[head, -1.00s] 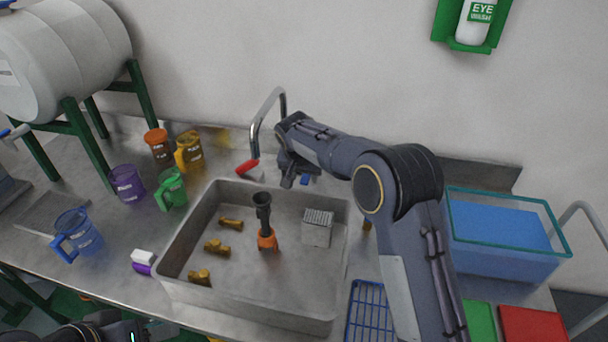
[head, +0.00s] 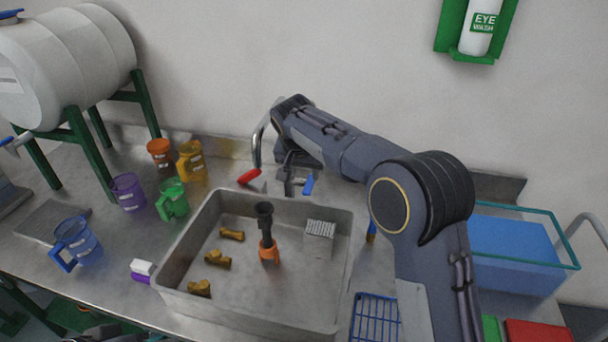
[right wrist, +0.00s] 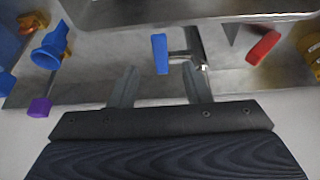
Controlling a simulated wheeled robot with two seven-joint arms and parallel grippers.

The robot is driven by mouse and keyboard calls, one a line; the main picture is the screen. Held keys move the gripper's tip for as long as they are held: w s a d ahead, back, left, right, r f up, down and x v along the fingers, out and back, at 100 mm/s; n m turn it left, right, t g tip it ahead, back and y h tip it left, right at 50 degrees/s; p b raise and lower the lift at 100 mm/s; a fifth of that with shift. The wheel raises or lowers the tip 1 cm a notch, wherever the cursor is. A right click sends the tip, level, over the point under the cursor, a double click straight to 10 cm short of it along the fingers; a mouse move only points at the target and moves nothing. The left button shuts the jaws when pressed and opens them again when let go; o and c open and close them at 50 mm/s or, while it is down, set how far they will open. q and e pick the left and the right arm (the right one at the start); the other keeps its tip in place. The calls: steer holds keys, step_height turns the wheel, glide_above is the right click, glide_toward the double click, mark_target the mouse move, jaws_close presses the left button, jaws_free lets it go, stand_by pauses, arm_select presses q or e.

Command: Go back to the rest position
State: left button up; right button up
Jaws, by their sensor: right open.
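My right gripper (head: 292,184) is at the back edge of the sink, by the tap. Its two fingers are apart and empty in the right wrist view (right wrist: 160,85). The blue tap handle (right wrist: 160,54) lies just beyond and between the fingertips in that view; I cannot tell whether they touch. The blue handle (head: 308,186) also shows right beside the gripper in the head view. The red tap handle (head: 249,177) is to the left. My right arm hides part of the metal tap (head: 257,146). My left gripper is not in view.
The grey sink (head: 175,262) holds an orange-and-black tool (head: 267,235), several brass pieces and a white block (head: 320,237). Coloured jugs stand left, including a green one (head: 173,199). A blue tank (head: 515,255) stands right. A wall lies close behind the tap.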

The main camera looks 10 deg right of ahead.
steer(key=s+d+r+y, duration=0.2)
steer(key=s+d+r, duration=0.1)
steer(key=s+d, duration=0.45)
steer(key=s+d+r+y, duration=0.1)
steer(key=s+d+r, duration=0.2)
steer(key=s+d, duration=0.5)
steer(key=s+f+n+y, duration=0.1)
steer(key=s+f, duration=0.2)
steer(key=s, duration=0.9)
steer(key=s+a+f+n+t+y, duration=0.1)
steer(key=s+f, duration=0.2)
steer(key=s, duration=1)
steer(key=shift+a+f, duration=0.15)
steer(key=shift+f, duration=0.2)
